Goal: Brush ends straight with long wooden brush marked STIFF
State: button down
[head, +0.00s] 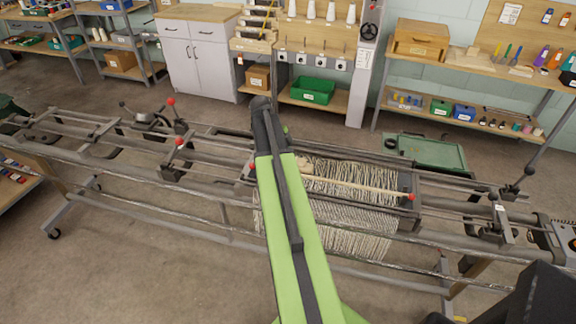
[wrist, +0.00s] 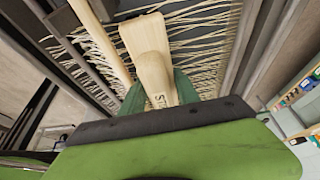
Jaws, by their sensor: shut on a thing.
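My gripper (wrist: 158,94) is shut on the handle, with a green finger on each side. The brush's broad end points away from me over the cream warp ends (wrist: 205,40); I cannot tell whether its bristles touch them. In the head view, the threads (head: 345,220) spread across the loom frame and hang down in front. My arm hides much of the gripper there.
A pale wooden rod (head: 360,187) with a red tip lies across the threads; it also shows beside the brush in the wrist view (wrist: 100,40). Loom rails (head: 165,213) run left and right. A green tray (head: 428,152) stands behind. Shelves line the wall.

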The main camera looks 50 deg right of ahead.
jog(key=shift+w+d, duration=0.3)
jog(key=shift+d, duration=0.3)
jog(key=shift+w+d, duration=0.3)
jog(key=shift+d, duration=0.3)
jog(key=shift+w+d+f, duration=0.1)
jog(key=shift+w+d, duration=0.25)
jog(key=shift+d, duration=0.4)
jog(key=shift+w+d+r, duration=0.1)
jog(key=shift+w+d, duration=0.3)
jog(key=shift+d, duration=0.3)
jog(key=shift+w+d+f, duration=0.1)
jog(key=shift+w+d, duration=0.25)
jog(key=shift+d, duration=0.4)
notch_tip(320, 180, up, 4)
jog(key=p, duration=0.3)
jog(key=shift+w+d+p, duration=0.1)
jog(key=shift+d+p, duration=0.05)
jog(key=shift+p, duration=0.15)
jog(key=shift+f, duration=0.35)
jog(key=s+a+b, duration=0.1)
jog(key=a, duration=0.1)
jog(key=s+a+f, duration=0.1)
jog(key=a, duration=0.2)
jog(key=s+a+f+b, duration=0.1)
jog(key=a, duration=0.1)
jog(key=shift+s+a+f+b, duration=0.1)
jog(key=shift+s+a+b, duration=0.05)
jog(key=shift+s+b, duration=0.2)
